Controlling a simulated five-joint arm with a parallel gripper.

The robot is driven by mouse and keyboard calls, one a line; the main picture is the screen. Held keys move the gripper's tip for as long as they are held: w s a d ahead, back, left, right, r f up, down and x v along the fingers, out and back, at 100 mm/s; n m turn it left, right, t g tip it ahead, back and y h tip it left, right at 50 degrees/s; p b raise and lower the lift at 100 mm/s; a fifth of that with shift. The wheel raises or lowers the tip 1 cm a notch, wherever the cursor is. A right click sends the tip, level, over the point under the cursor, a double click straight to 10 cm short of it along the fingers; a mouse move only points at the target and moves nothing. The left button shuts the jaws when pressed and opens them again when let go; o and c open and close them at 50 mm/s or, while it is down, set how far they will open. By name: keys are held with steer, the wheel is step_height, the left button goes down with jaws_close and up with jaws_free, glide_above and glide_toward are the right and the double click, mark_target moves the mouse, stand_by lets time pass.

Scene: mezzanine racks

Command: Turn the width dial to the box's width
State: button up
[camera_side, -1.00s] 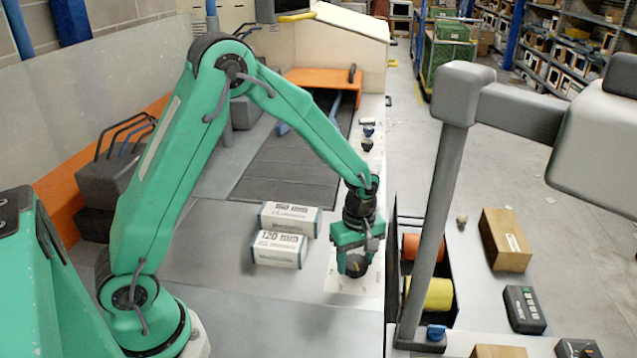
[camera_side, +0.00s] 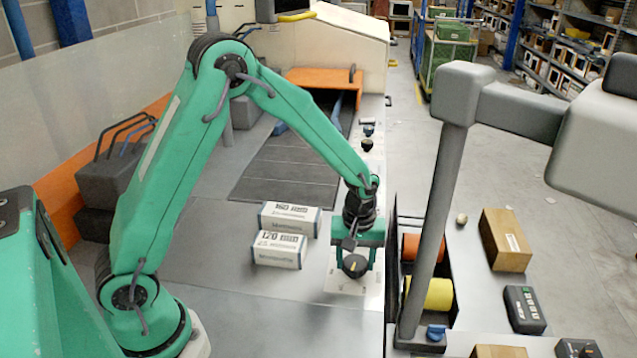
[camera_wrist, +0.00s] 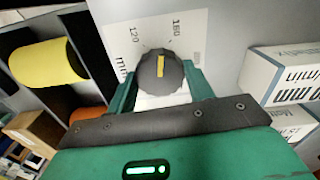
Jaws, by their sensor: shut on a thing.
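The width dial is a dark, ridged knob with a yellow pointer mark; it shows in the side view (camera_side: 354,266) and the wrist view (camera_wrist: 157,82). It sits on a white scale plate (camera_side: 342,285). In the wrist view the plate reads 120 and 160 beyond the knob, and the yellow mark points up between them. My green gripper (camera_side: 354,257) is shut on the dial, one finger on each side. Two white boxes lie left of the gripper in the side view. The front box (camera_side: 279,252) reads 120 mm; the rear box's (camera_side: 289,220) number is unclear.
Orange and yellow rollers (camera_side: 428,294) sit in an opening right of the dial. A grey post (camera_side: 436,210) rises beside them. A brown box (camera_side: 505,240) and a dark keypad (camera_side: 524,309) lie further right. The grey table left of the boxes is clear.

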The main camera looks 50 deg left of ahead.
mark_target(355, 262)
steer(key=shift+m, duration=1.9)
steer(key=o, duration=1)
steer(key=shift+r, duration=0.1)
steer(key=shift+r, duration=3.8)
steer(key=shift+r, duration=0.15)
